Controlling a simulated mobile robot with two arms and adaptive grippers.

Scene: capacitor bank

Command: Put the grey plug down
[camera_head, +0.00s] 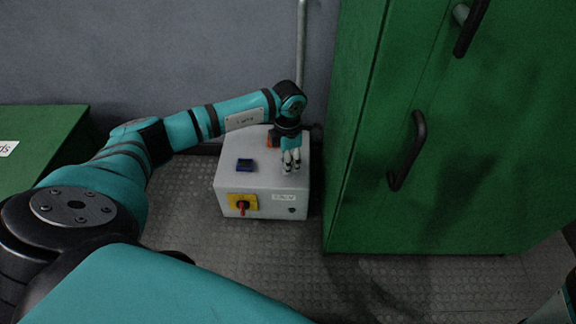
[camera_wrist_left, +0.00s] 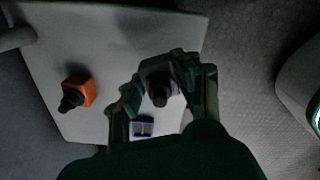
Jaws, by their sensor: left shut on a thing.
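My left gripper (camera_head: 290,163) points down over the right part of the top of a light grey box. In the left wrist view, its fingers (camera_wrist_left: 160,86) are shut on the grey plug (camera_wrist_left: 158,77), a dark grey block with a black knob. I cannot tell whether the plug's underside touches the box top. In the head view the fingers hide most of the plug. My right gripper is not in view.
The light grey box (camera_head: 262,182) stands on the floor. An orange plug (camera_wrist_left: 78,92) and a blue part (camera_head: 246,165) are on its top. A yellow plate with a red switch (camera_head: 242,204) is on its front. A green cabinet (camera_head: 440,190) stands close on the right.

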